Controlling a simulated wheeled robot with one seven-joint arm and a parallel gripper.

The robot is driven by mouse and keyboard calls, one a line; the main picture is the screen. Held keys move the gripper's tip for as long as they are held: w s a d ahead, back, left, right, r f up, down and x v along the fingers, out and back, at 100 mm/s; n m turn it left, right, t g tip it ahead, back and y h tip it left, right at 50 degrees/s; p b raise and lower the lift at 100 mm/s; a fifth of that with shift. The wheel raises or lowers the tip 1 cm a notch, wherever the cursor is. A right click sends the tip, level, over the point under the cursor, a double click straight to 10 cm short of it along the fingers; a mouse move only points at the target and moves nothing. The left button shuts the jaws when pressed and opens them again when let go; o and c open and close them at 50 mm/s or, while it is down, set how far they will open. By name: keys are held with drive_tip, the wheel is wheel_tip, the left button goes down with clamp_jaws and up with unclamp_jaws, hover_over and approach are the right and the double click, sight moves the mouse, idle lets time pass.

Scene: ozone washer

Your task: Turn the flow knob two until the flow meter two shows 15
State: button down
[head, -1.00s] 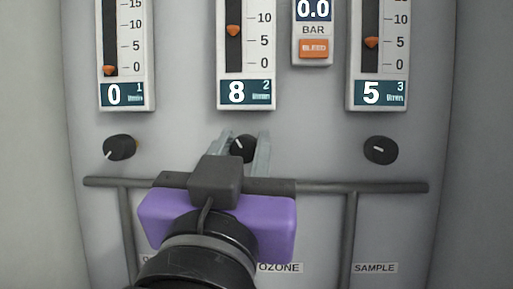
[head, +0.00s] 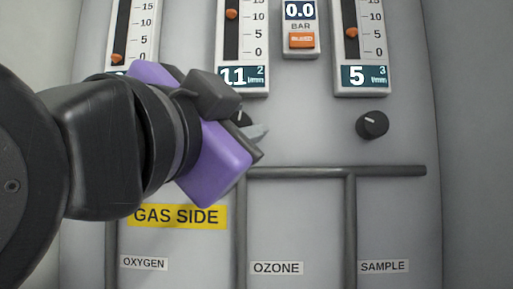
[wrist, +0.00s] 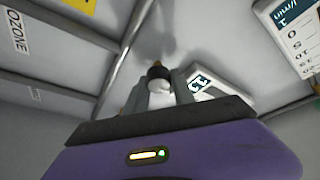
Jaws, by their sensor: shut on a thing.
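Flow knob two (head: 243,117), a small black knob, shows only in part behind my gripper in the head view. My gripper (head: 252,127), with its purple body, comes from the left, rolled, and is shut on the knob. In the wrist view both grey fingers stand on either side of the dark knob (wrist: 157,70). Flow meter two (head: 243,77) above reads 11, with its orange float (head: 232,14) high in the tube, between the 10 and 15 marks.
Flow meter three (head: 365,77) reads 5, with its black knob (head: 372,125) below at right. Flow meter one (head: 117,58) has its display mostly covered by my gripper. A grey rail (head: 340,172) runs below the knobs. An orange bleed button (head: 301,40) is above right.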

drive_tip(key=m+g, duration=0.1)
drive_tip(key=m, duration=0.1)
drive_tip(key=m+g, duration=0.1)
drive_tip(key=m, duration=0.2)
drive_tip(key=shift+d+f+h+b, duration=0.15)
drive_tip(key=shift+h+b, duration=0.15)
drive_tip(key=shift+b, duration=0.1)
drive_tip(key=m+g, duration=0.1)
drive_tip(key=m, duration=0.3)
drive_tip(key=shift+f+g, duration=0.15)
drive_tip(key=shift+g, duration=0.25)
drive_tip(key=shift+m+p, duration=0.3)
drive_tip(key=c, duration=1.1)
unclamp_jaws()
drive_tip(key=b+v, duration=0.1)
drive_tip(key=v, duration=0.6)
drive_tip(key=shift+s, duration=0.4)
